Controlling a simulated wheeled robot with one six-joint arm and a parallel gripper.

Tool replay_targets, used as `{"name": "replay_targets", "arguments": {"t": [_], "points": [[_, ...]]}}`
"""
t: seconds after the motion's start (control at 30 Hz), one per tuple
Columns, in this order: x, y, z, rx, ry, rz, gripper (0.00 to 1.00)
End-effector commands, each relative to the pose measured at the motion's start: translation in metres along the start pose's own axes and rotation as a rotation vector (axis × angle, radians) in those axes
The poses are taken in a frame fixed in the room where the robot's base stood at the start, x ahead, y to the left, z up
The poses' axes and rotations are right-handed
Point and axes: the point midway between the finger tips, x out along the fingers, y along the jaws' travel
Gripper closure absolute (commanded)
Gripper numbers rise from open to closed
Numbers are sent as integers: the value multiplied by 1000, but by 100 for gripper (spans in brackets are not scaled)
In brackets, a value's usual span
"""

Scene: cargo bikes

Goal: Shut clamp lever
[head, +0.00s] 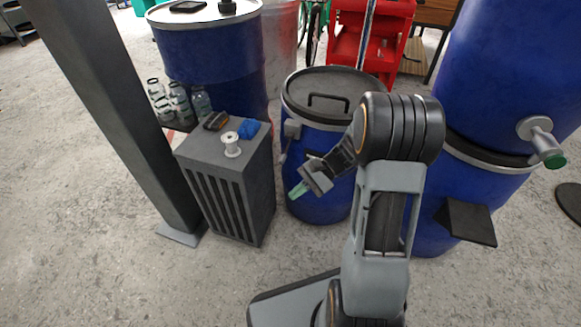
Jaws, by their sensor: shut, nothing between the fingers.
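A blue drum (318,205) with a grey lid (335,83) and a clamp ring around its rim stands in the middle of the head view. A light grey clamp (292,128) sits on the left front of the ring. A thin lever (285,153) runs down and slightly left from it, seeming to stand off the drum wall; its exact angle is hard to tell. My gripper (298,191) has greenish fingertips, is shut and empty, and points down-left in front of the drum, below the lever and apart from it.
A grey slatted cabinet (232,190) stands close left of the drum, with a white spool (231,145) and a blue cloth-like item (249,129) on top. A dark post (120,110) is farther left. Stacked blue drums (510,70) with a tap (540,140) stand right. Front floor is clear.

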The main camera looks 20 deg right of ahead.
Motion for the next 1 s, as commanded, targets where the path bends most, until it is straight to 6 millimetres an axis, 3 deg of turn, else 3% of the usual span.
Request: {"name": "replay_targets", "arguments": {"t": [0.03, 0.2, 0.43, 0.63, 1.0], "points": [[-5, -1, -20, 72, -74, -109, 100], [-30, -5, -77, 223, -275, -470, 100], [-60, 13, -133, 307, -419, -821, 100], [-71, 26, -154, 325, -461, -955, 100], [-73, 28, -157, 326, -468, -977, 100]]}}
